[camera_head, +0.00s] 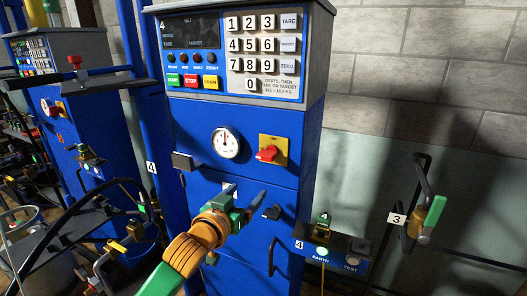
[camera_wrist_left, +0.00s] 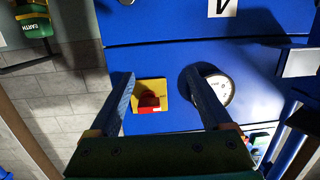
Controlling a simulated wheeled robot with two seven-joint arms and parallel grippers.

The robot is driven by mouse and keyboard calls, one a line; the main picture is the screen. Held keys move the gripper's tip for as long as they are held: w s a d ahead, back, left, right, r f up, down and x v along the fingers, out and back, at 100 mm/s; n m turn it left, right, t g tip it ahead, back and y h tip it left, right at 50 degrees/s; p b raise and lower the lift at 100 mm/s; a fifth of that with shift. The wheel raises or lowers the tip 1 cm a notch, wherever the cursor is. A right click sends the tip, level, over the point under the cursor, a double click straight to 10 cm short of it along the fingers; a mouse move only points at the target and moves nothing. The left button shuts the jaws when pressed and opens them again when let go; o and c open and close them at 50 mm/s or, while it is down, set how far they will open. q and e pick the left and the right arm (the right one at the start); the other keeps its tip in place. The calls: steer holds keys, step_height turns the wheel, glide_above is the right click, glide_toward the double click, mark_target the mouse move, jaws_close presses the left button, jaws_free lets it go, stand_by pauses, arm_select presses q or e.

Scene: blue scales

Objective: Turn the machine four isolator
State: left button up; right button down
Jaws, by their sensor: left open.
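The machine four isolator is a red rotary handle (camera_head: 267,154) on a yellow plate (camera_head: 283,143), on the front of the blue machine (camera_head: 258,115) whose panel shows a 4. The handle lies roughly sideways, its end toward the left. My left gripper (camera_head: 266,204) is open and empty, below and in front of the isolator, apart from it. In the left wrist view, which looks upside down, the handle (camera_wrist_left: 149,101) shows between the two spread blue fingers (camera_wrist_left: 157,78), beyond them. My right gripper is not in view.
A round dial gauge (camera_head: 226,142) sits left of the isolator. A keypad (camera_head: 263,46) is above it. An earth and test box (camera_head: 333,250) stands at lower right. Another blue machine with a red isolator (camera_head: 48,106) is at left.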

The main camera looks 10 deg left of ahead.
arm_select(q)
steer(key=t+h, duration=0.1)
glide_toward(264, 157)
steer(key=w, duration=0.2)
steer(key=shift+m, duration=0.4)
steer(key=x, duration=0.2)
steer(key=p+x, duration=0.1)
steer(key=x, duration=0.2)
steer(key=p+x, duration=0.1)
steer(key=x, duration=0.1)
steer(key=shift+w+d+f, duration=0.1)
steer(key=shift+w+d, duration=0.15)
steer(key=shift+d, duration=0.1)
jaws_close()
